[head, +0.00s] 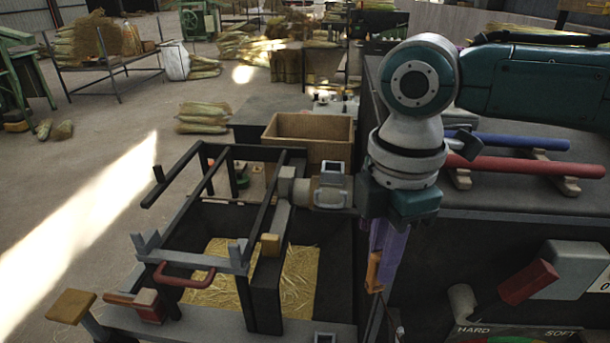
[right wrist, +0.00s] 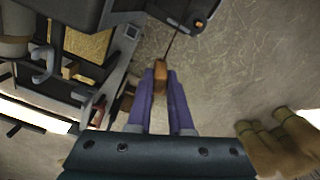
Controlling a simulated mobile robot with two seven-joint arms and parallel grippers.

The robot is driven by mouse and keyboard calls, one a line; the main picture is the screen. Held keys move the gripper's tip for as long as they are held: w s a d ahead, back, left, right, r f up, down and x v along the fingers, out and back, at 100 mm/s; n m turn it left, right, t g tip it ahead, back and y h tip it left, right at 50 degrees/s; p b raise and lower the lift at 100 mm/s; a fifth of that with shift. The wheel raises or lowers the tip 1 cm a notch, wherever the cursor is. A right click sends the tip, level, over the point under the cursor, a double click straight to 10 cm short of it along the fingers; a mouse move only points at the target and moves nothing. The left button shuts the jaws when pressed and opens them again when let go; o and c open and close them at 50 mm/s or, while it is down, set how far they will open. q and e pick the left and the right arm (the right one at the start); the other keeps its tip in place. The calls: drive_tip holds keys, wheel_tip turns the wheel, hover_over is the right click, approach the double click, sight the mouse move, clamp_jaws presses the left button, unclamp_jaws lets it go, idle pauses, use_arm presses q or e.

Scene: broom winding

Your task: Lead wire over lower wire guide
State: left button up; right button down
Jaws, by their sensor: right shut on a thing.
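My right gripper (head: 381,258) hangs pointing down at the right side of the dark machine frame. Its purple fingers are shut on a small orange-brown wooden handle (head: 373,273). In the right wrist view the handle (right wrist: 160,72) sits between the fingertips, and a thin dark wire (right wrist: 171,46) runs from it to a dark machine part (right wrist: 193,13) at the top. I cannot tell for sure which part is the lower wire guide, nor whether the wire touches it. My left gripper is not in view.
The machine frame (head: 205,262) with a red handle (head: 184,277) and a straw-filled bin stands left of my gripper. A dark cabinet with red (head: 535,167) and blue (head: 515,140) bars is on the right.

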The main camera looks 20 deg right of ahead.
wheel_tip(320, 180, down, 18)
drive_tip(key=b, duration=1.1)
drive_tip(key=shift+r+b, duration=0.15)
drive_tip(key=shift+b, duration=0.15)
drive_tip(key=shift+r, duration=0.1)
